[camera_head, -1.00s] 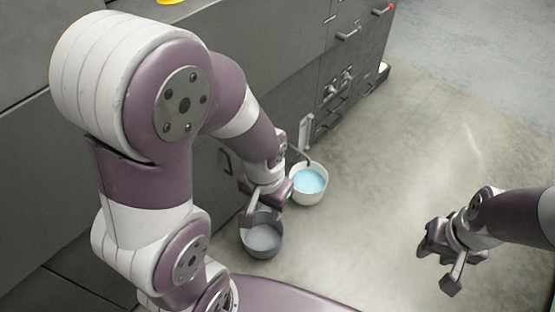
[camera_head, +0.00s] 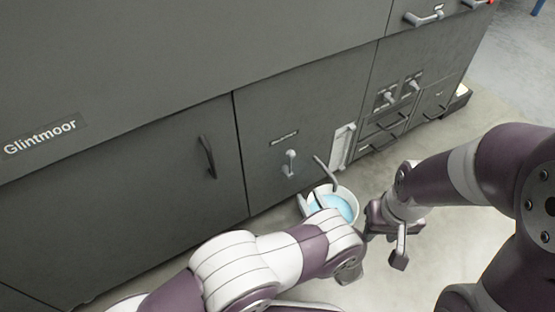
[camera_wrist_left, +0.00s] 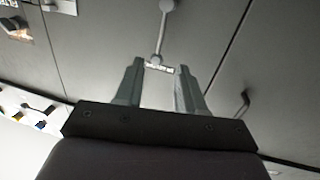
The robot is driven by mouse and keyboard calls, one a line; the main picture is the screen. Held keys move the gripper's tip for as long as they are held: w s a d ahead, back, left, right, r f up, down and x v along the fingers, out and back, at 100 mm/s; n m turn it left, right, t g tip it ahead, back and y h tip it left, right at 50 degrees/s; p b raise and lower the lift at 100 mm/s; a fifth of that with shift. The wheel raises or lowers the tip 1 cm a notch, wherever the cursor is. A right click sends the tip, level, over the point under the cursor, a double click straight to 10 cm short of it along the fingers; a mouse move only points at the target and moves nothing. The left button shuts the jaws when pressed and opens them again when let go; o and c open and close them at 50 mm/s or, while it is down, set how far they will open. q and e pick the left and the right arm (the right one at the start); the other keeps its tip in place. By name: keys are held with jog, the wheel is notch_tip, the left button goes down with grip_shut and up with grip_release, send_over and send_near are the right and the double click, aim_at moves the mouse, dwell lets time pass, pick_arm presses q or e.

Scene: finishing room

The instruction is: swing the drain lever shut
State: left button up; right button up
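The drain lever (camera_head: 290,161) is a pale lever with its arm hanging down on the grey cabinet front, under a small label too small to read. In the left wrist view the lever (camera_wrist_left: 161,32) appears upside down, just beyond my fingertips and apart from them. My left gripper (camera_wrist_left: 160,70) is open and empty, its two fingers framing the label. In the head view my own left arm mostly hides that gripper. My right gripper (camera_head: 384,238) is open and empty, out over the floor to the right of the bucket.
A white bucket (camera_head: 352,207) of blue liquid stands on the floor under a bent spout (camera_head: 326,174). A door handle (camera_head: 207,157) sticks out left of the lever. More switches (camera_head: 388,98) and drawer handles are farther right. Open floor lies at right.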

aim_at(291, 163)
pick_arm(q)
jog(key=b+x, duration=0.2)
jog(key=x, duration=0.1)
jog(key=b+x, duration=0.1)
jog(key=x, duration=0.3)
jog(key=b+x, duration=0.2)
jog(key=x, duration=0.2)
jog(key=shift+w+a+r+b, duration=0.2)
jog(key=shift+r+b, duration=0.15)
jog(key=shift+w+a+r, duration=0.2)
jog(key=shift+w, duration=0.3)
grip_shut()
